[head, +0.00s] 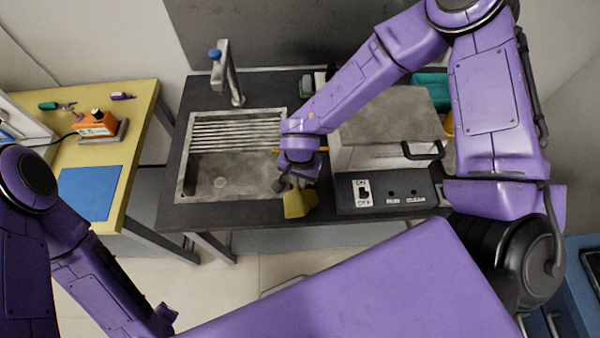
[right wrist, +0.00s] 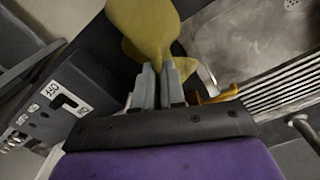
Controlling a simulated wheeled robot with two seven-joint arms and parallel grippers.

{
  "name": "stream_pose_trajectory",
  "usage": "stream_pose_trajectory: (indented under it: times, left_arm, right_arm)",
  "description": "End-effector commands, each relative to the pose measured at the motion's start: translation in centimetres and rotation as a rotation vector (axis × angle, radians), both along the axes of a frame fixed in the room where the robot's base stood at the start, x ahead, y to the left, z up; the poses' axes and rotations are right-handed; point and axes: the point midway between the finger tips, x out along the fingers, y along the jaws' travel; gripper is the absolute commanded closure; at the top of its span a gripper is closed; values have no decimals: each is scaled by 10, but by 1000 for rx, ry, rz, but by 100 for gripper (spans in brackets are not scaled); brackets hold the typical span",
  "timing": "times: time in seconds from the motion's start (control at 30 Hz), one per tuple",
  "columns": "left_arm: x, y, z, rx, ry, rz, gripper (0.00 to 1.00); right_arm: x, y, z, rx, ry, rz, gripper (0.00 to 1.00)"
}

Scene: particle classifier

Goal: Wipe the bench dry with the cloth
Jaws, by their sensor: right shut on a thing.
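A yellow cloth (head: 298,203) hangs at the front edge of the dark bench (head: 178,160), between the sink and the control box. My right gripper (head: 286,182) is shut on the cloth and points down over the bench. In the right wrist view the cloth (right wrist: 147,30) spreads out beyond the closed fingertips (right wrist: 158,68). I cannot tell whether the cloth touches the bench top. No wet patch is clear on the visible bench surface. My left arm is at the lower left of the head view, and its gripper's fingers do not show.
A metal sink (head: 240,180) with a drain rack and tap (head: 228,75) lies left of the cloth. A box with an ON/OFF switch (head: 385,193) stands close on the right, before a grey-topped machine (head: 390,115). A yellow table (head: 130,150) stands far left.

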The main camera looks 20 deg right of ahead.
Motion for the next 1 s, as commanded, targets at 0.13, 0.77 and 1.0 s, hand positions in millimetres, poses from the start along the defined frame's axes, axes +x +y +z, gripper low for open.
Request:
stream_pose_trajectory:
  times: [0.13,0.77,1.0]
  left_arm:
    - [0,0,-14,0,0,0,57]
    - [0,0,-25,0,0,0,57]
    - [0,0,-25,0,0,0,57]
  right_arm:
    - [0,0,-22,0,1,-1,100]
    - [0,0,-44,-1,1,0,51]
    - [0,0,-44,0,0,0,15]
